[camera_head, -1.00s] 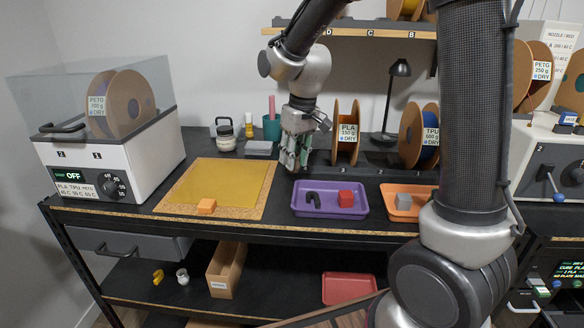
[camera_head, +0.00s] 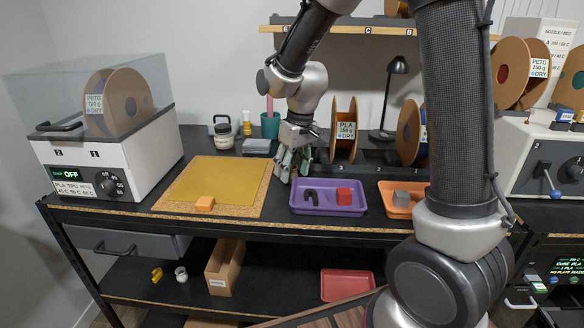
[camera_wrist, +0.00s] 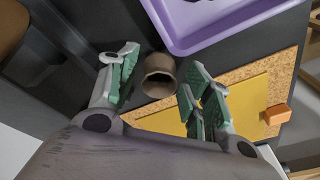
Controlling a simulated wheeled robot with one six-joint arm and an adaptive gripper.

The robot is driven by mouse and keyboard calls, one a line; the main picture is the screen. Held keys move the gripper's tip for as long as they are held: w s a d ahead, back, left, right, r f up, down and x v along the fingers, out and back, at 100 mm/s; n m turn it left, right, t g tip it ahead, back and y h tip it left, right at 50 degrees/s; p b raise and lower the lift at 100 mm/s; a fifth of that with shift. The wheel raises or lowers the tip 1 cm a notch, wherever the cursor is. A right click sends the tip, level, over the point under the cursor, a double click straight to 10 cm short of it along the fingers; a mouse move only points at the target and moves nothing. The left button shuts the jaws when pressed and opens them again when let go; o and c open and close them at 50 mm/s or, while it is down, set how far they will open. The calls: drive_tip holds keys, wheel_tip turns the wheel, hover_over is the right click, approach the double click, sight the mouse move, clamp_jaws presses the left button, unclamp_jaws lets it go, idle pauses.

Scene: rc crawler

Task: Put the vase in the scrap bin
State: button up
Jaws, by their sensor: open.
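The vase (camera_wrist: 158,82) is a small round brown pot with an open dark mouth. In the wrist view it stands between the spread green-padded fingers of my gripper (camera_head: 291,173), with a gap visible on each side. In the head view my gripper is low over the bench, between the yellow mat and the purple tray, and it hides the vase. An open brown box (camera_head: 225,268) with a small white label stands on the lower shelf; its label is too small to read, so I cannot tell if it is the scrap bin.
A purple tray (camera_head: 331,209) is close right of my gripper. An orange tray (camera_head: 390,208) stands farther right. A spool (camera_head: 345,132) stands behind. A red tray (camera_head: 347,284) is on the lower shelf.

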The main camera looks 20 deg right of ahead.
wheel_tip(320, 180, up, 12)
drive_tip(key=s+d, duration=0.1)
drive_tip(key=s, duration=0.1)
drive_tip(key=s+d+r+m+t, duration=0.1)
drive_tip(key=s+d+r, duration=0.3)
drive_tip(key=s+d, duration=0.4)
drive_tip(key=shift+s+d+m, duration=0.35)
drive_tip(key=shift+s+m, duration=0.15)
drive_tip(key=shift+s, duration=0.75)
drive_tip(key=shift+o, duration=0.8)
drive_tip(key=s+d+f+m+t+h, duration=0.1)
drive_tip(key=s+d, duration=0.4)
drive_tip(key=s, duration=0.6)
drive_tip(key=shift+s+f+m+t, duration=0.35)
drive_tip(key=shift+m+t, duration=0.15)
drive_tip(key=shift+m, duration=0.1)
drive_tip(key=shift+w+d, duration=0.1)
